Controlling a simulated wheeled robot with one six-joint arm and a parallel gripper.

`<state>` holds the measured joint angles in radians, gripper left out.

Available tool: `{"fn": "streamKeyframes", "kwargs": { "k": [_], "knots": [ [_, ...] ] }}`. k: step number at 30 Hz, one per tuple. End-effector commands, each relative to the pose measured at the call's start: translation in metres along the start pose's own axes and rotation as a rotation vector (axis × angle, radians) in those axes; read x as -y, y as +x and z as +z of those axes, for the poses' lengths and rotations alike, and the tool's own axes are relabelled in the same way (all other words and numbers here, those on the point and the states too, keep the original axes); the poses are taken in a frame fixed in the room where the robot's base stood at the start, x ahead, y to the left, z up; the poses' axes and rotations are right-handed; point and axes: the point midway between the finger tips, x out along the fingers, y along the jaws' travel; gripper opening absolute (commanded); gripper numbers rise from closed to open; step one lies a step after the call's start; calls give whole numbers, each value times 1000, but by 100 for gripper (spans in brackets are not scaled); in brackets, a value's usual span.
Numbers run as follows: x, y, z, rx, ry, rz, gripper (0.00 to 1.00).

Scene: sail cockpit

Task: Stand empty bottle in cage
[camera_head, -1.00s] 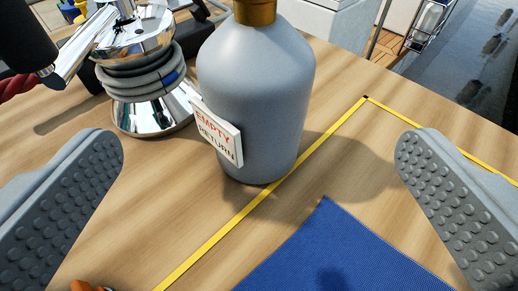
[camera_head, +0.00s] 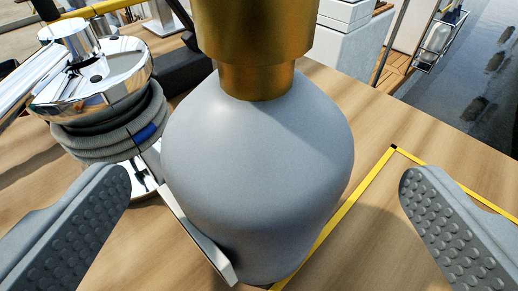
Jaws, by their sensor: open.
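The empty bottle (camera_head: 258,165) is a grey cylinder with a brass neck (camera_head: 255,45), upright on the wooden surface. A tag (camera_head: 195,235) on its lower left side shows almost edge-on. My gripper (camera_head: 262,195) is open, with one studded grey finger on each side of the bottle and a gap to both.
A chrome winch (camera_head: 90,80) wrapped with grey rope stands close on the left. Yellow tape (camera_head: 362,190) marks a corner on the wood at the right. A white box (camera_head: 345,40) is behind the bottle. Dark water lies beyond the right edge.

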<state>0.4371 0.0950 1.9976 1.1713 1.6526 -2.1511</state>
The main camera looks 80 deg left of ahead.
Motion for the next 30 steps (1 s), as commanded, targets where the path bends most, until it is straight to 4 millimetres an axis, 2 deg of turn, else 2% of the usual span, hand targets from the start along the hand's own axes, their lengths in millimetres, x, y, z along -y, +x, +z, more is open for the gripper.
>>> {"fn": "streamKeyframes", "kwargs": {
  "k": [8,18,25,26,30],
  "knots": [
    [1,14,0,0,-1,-1,100],
    [4,55,0,0,-1,-1,100],
    [3,56,0,0,-1,1,100],
    [3,56,0,0,-1,1,96],
    [3,56,0,0,-1,0,69]
  ]
}}
